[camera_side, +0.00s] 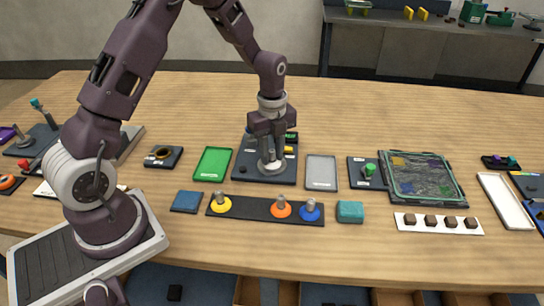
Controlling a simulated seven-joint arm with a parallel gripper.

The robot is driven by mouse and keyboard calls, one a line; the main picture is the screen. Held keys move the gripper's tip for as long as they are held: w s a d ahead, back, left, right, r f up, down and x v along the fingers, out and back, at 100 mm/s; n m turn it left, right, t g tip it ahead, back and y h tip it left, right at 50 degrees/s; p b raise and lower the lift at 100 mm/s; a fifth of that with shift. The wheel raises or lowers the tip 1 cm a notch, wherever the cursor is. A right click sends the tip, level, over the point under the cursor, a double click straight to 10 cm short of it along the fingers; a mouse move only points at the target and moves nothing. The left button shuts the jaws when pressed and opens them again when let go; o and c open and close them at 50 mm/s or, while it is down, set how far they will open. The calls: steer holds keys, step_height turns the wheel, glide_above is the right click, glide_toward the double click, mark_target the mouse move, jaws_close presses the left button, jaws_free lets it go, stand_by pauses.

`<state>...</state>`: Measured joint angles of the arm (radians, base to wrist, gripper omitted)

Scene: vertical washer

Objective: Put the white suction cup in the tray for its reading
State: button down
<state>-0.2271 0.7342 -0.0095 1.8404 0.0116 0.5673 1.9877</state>
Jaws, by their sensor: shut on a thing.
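My gripper (271,148) points down over a dark board (249,167) near the middle of the table. It is shut on a pale grey-white round piece (271,166), which looks like the white suction cup. The fingers hide its upper part. The piece is low over the board; I cannot tell whether it touches it. A green tray (212,164) lies to the left of the board, and a grey tray (321,173) lies to its right. Both look empty. Small green and yellow parts (289,144) show on the board behind the gripper; any reading there is too small to make out.
To the right are a green-knobbed board (368,172), a clear-covered panel (422,178) and a white tray (506,201). The table behind is clear.

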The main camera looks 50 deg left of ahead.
mark_target(271, 150)
step_height(271, 150, up, 9)
steer(key=shift+a, duration=0.15)
steer(key=s+a, duration=1.1)
steer(key=shift+g, duration=0.3)
steer(key=f, duration=1)
steer(key=shift+s+a, duration=0.15)
steer(key=shift+s, duration=0.15)
steer(key=shift+f, duration=0.15)
steer(key=shift+f, duration=0.1)
steer(key=c, duration=1.3)
jaws_free()
